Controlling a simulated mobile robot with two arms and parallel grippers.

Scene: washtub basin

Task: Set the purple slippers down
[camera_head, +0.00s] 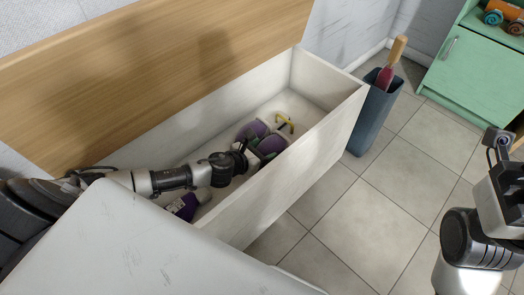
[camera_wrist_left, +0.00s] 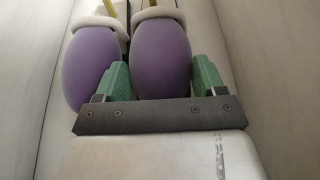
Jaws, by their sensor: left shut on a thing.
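The purple slippers (camera_head: 254,130) are inside the long white box, towards its far end. They have rounded purple toes and pale rims. In the left wrist view the pair of purple slippers (camera_wrist_left: 166,52) lies side by side, with yellow strips above them. My left gripper (camera_head: 258,154) reaches down into the box and is shut on the slippers. In the left wrist view the green fingers of my left gripper (camera_wrist_left: 161,72) sit on both sides of the right-hand slipper. Whether the slippers touch the box floor is hidden. My right arm shows at the lower right; its fingers are not clear.
The white box (camera_head: 290,175) has a raised wooden panel (camera_head: 170,65) behind it. Another purple item (camera_head: 187,207) lies nearer in the box. A dark blue bin (camera_head: 373,115) stands beyond the box, near a green cabinet (camera_head: 472,68). The tiled floor between is clear.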

